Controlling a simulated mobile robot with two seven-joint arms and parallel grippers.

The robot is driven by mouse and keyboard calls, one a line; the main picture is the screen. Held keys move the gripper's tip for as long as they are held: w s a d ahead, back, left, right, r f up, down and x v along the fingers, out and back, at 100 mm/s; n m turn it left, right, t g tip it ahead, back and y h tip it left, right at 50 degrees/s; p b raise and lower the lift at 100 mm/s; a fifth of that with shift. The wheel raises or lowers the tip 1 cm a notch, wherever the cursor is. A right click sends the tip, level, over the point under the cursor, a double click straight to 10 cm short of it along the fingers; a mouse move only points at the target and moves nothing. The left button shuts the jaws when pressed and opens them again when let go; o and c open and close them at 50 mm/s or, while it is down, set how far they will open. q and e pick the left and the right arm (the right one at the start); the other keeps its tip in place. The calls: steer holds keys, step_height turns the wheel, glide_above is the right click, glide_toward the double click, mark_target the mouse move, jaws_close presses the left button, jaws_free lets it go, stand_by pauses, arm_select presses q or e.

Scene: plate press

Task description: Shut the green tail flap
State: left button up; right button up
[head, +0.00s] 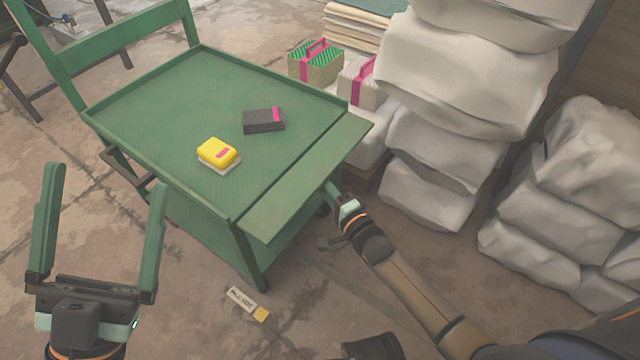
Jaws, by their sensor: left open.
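The green tail flap (305,180) runs along the right edge of the green cart (150,109). It sticks outward, roughly level with the cart's tray. My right gripper (333,189) is at the flap's outer side, partly hidden below its edge. I cannot tell whether it touches the flap or whether its jaws are open. My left gripper (106,178) is open and empty, in front of the cart's left side and apart from it.
A yellow block (215,151) and a dark box (263,121) lie on the tray. White sacks (455,80) are stacked to the right, with striped packages (315,66) behind the cart. A small label (241,299) lies on the floor in front.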

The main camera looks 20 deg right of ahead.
steer(key=shift+w, duration=0.15)
steer(key=shift+c, duration=0.2)
jaws_close()
stand_by(1.2)
